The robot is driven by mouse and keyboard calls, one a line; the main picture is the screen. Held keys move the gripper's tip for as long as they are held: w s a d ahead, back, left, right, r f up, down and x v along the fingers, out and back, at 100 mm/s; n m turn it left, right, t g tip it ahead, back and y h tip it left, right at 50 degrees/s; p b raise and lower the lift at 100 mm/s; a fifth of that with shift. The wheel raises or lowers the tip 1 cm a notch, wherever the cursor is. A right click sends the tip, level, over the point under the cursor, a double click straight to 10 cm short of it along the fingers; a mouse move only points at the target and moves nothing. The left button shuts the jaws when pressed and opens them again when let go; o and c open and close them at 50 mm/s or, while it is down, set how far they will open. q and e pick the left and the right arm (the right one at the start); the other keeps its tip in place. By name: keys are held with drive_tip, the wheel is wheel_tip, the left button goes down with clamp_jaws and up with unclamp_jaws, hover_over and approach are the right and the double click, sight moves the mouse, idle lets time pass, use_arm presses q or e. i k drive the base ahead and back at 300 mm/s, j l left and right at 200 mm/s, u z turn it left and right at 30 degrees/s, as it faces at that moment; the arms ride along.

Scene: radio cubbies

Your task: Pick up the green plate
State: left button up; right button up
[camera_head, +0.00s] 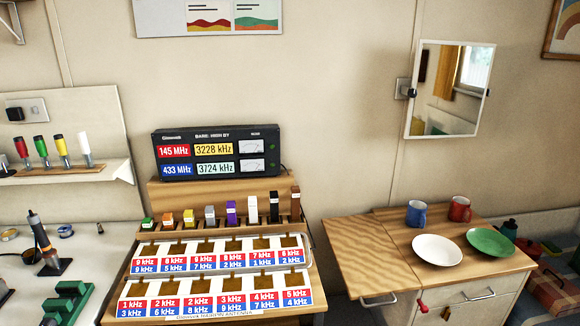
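The green plate (490,242) lies on the wooden top of the small cabinet (385,262) at the right. A white plate (437,249) lies just left of it; their rims are very close, and I cannot tell whether they touch. A blue mug (416,213) and a red mug (460,209) stand behind the plates. Neither of my grippers is in view.
A radio (217,153) stands on a wooden stand with a rack of coloured blocks and a board of labelled slots (215,280). A mirror (450,90) hangs above the cabinet. The cabinet top's left part is clear. A bench with tools stands left.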

sight(491, 242)
drive_tip(key=z, duration=1.35)
